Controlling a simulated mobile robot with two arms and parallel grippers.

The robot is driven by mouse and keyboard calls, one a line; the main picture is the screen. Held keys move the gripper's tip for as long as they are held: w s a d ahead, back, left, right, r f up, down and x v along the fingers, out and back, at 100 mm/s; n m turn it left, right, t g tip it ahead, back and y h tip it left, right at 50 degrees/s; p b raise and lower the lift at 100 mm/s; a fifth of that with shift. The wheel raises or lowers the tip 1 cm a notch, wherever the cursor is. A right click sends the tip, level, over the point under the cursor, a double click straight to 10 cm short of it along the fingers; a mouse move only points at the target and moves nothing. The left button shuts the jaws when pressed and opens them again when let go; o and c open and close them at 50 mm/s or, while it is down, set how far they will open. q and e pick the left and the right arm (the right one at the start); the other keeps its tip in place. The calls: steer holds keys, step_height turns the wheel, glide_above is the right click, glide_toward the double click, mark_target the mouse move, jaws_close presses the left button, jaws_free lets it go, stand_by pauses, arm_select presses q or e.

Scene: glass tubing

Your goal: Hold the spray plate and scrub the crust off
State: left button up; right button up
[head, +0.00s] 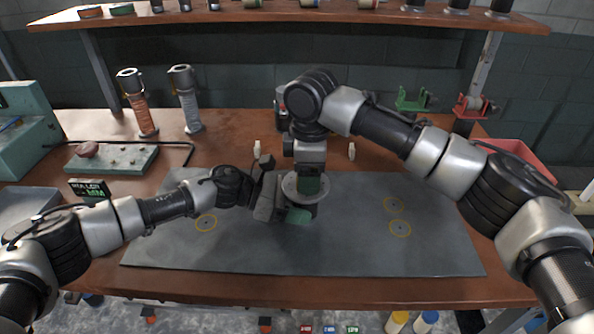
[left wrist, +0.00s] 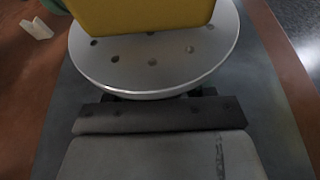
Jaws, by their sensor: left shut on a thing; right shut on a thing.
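The spray plate (head: 291,191) is a round pale metal disc with several holes, held roughly level above the grey mat. In the left wrist view the plate (left wrist: 120,72) fills the upper middle. My left gripper (head: 272,197) is shut on its near edge; its grey finger with a dark pad (left wrist: 155,115) shows at the bottom of the left wrist view. My right gripper (head: 309,168) points down over the plate, shut on a scrub sponge. The sponge looks green (head: 310,186) from the head and yellow (left wrist: 140,14) from the left wrist. It hides part of the plate; I make out no crust.
The grey mat (head: 350,255) with yellow rings is largely clear. A green piece (head: 297,216) shows below the plate. Two burners (head: 140,105) stand at the back left, near a small display (head: 90,189). Green (head: 411,101) and red (head: 470,107) clamps stand at the back right.

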mark_target(324, 184)
steer(key=d, duration=0.3)
steer(key=shift+w+d, duration=0.1)
steer(key=shift+d, duration=0.1)
steer(key=a, duration=0.7)
steer(key=shift+s+a, duration=0.1)
steer(key=shift+s, duration=0.2)
steer(key=shift+w+d, duration=0.2)
steer(key=shift+d, duration=3.1)
steer(key=shift+d+r, duration=0.1)
steer(key=shift+d, duration=0.1)
step_height(324, 184, up, 8)
arm_select(q)
steer(key=o, duration=0.8)
